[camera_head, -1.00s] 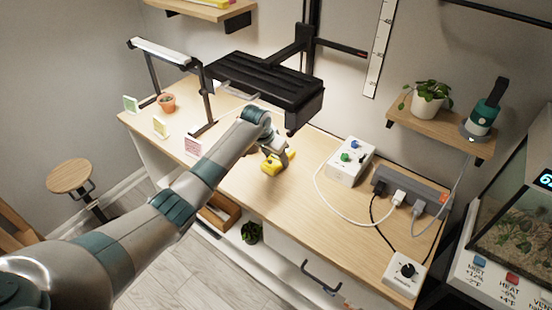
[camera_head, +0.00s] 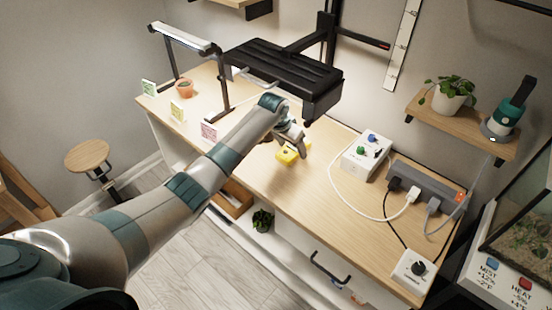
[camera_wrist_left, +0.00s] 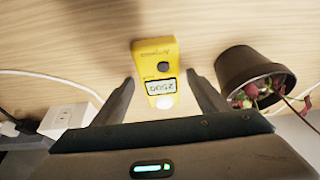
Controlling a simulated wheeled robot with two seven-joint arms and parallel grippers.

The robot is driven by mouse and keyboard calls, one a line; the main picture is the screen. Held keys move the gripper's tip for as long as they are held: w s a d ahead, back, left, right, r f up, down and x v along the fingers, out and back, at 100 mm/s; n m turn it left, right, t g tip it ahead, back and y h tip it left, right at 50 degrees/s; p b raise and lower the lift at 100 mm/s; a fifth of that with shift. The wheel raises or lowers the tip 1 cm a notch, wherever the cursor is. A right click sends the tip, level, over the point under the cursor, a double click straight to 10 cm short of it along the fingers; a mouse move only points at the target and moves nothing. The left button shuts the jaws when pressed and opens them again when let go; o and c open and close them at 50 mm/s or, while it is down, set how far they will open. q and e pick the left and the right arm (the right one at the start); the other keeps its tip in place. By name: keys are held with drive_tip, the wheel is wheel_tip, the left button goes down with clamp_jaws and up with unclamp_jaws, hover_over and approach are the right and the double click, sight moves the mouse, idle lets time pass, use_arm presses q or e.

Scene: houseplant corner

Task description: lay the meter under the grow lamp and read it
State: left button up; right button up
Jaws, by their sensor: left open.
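The yellow meter (camera_head: 288,154) is at the wooden bench top, in front of the black lamp panel (camera_head: 285,72). In the left wrist view the meter (camera_wrist_left: 156,62) lies face up, with a dark round button, a white dome and a display with digits that look like 2500. My left gripper (camera_wrist_left: 160,80) is open; its fingers stand apart on either side of the meter's dome end, with visible gaps. In the head view the left gripper (camera_head: 294,143) is just over the meter. A slim white light bar (camera_head: 183,38) stands at the left. My right gripper is out of view.
A white control box (camera_head: 365,155), power strip (camera_head: 425,185), cables and a dial box (camera_head: 412,270) occupy the bench's right. Coloured cards and a terracotta pot (camera_head: 184,88) are at left.

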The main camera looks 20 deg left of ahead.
use_arm(q)
drive_tip(key=shift+s+a+r+b, duration=0.15)
drive_tip(key=shift+s+r+b, duration=0.15)
drive_tip(key=shift+r, duration=0.05)
drive_tip(key=s+a, duration=0.1)
drive_tip(key=s, duration=0.2)
drive_tip(key=s+a+b, duration=0.1)
drive_tip(key=s, duration=0.2)
drive_tip(key=s+a+b, duration=0.1)
drive_tip(key=s, duration=0.2)
drive_tip(key=shift+s+a, duration=0.25)
drive_tip(key=shift+s, duration=0.05)
drive_tip(key=shift+s+a, duration=0.2)
drive_tip(key=shift+s, duration=0.5)
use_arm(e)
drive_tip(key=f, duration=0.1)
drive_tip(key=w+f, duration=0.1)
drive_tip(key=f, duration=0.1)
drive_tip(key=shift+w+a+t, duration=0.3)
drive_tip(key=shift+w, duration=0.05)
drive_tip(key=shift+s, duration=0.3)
